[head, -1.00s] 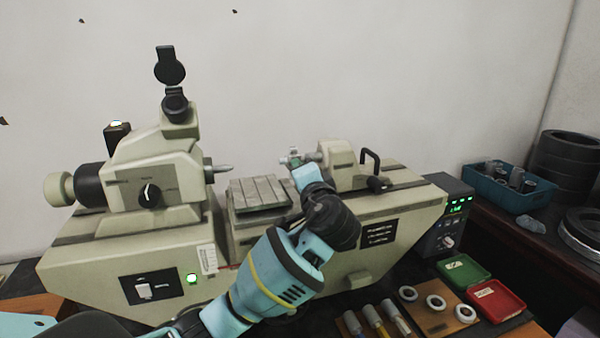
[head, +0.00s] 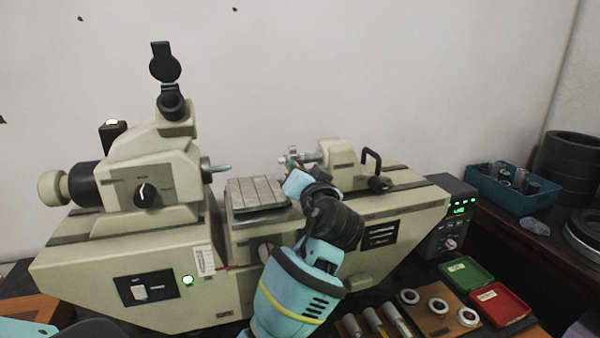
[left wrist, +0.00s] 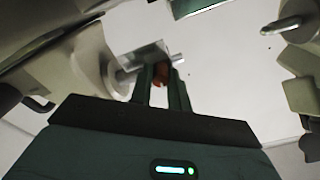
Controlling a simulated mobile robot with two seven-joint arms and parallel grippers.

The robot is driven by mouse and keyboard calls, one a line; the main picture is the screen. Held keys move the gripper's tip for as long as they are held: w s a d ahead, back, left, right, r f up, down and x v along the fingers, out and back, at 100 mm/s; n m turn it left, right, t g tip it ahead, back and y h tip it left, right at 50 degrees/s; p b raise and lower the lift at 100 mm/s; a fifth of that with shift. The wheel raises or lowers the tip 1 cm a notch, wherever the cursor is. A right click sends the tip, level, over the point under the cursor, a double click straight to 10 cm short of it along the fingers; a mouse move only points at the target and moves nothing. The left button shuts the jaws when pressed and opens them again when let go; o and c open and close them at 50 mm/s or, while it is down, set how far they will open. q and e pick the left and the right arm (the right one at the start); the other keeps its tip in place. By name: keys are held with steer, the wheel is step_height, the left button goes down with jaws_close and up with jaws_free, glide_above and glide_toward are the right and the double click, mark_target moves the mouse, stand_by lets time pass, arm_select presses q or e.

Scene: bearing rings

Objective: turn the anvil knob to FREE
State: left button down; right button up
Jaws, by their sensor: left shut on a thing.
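A round black knob with a white pointer line (head: 146,195) is on the front of the left headstock of the measuring machine (head: 110,285). Its pointer stands nearly upright, and the lettering around it is too small to read. My left gripper (head: 291,167) is away from this knob, up at the tailstock spindle (head: 308,156) on the right. In the left wrist view its two fingers (left wrist: 160,80) are shut on a small reddish-brown piece (left wrist: 160,73), close to a metal spindle. Most of that piece is hidden by the fingers. My right gripper does not show.
A grooved table (head: 256,194) lies between headstock and tailstock. Green (head: 466,273) and red (head: 499,303) trays, rings on a wooden board (head: 436,323) and a blue bin (head: 512,190) are at right.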

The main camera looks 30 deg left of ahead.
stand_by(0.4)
arm_select(q)
steer(key=c, duration=1.3)
jaws_free()
steer(key=shift+c, duration=0.2)
steer(key=v, duration=0.6)
steer(key=shift+s+d+f+b, duration=0.15)
steer(key=shift+d+b, duration=0.15)
steer(key=shift+b, duration=0.05)
steer(key=shift+s+d, duration=0.4)
steer(key=shift+s, duration=0.05)
